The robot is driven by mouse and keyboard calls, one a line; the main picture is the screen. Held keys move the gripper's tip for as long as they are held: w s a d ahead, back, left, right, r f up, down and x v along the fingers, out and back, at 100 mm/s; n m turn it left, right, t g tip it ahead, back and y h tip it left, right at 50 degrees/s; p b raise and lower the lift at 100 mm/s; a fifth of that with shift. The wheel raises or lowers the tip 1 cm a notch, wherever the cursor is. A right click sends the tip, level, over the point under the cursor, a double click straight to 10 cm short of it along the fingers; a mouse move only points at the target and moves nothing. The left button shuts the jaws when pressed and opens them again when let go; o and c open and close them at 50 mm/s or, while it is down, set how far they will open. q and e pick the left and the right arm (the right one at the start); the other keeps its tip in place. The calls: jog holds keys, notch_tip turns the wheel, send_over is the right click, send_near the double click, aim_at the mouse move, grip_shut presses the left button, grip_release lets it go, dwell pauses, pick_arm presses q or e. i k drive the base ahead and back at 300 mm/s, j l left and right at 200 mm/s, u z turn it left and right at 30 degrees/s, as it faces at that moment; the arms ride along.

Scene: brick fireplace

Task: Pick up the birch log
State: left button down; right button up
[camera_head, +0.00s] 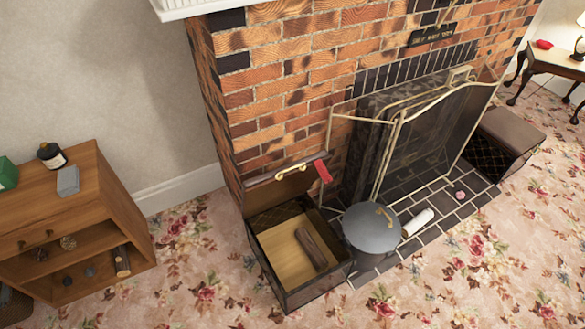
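A short whitish cylinder (418,222), which looks like the birch log, lies on the dark tiled hearth. It is just right of a grey lidded pot (371,230). A darker brown log (312,248) lies inside an open box (262,268) left of the pot. Another small log end (122,261) shows on the lower shelf of the wooden cabinet. Neither of my grippers is in view.
A brass-framed fire screen (398,118) stands before the brick fireplace (290,70). A brown-topped box (512,132) sits at the hearth's right end. A wooden cabinet (95,185) stands left. The flowered carpet (440,290) in front is clear.

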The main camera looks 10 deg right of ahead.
aim_at(419, 221)
jog(key=z, duration=1.5)
jog(key=u, duration=0.3)
jog(key=i+l+u, duration=0.2)
jog(key=u, duration=0.2)
jog(key=i+l+u, duration=0.15)
jog(key=l+u, duration=0.2)
jog(key=i+l+u, duration=0.1)
jog(key=l+u, duration=0.3)
jog(key=i+l+u, duration=0.1)
jog(key=l+u, duration=0.25)
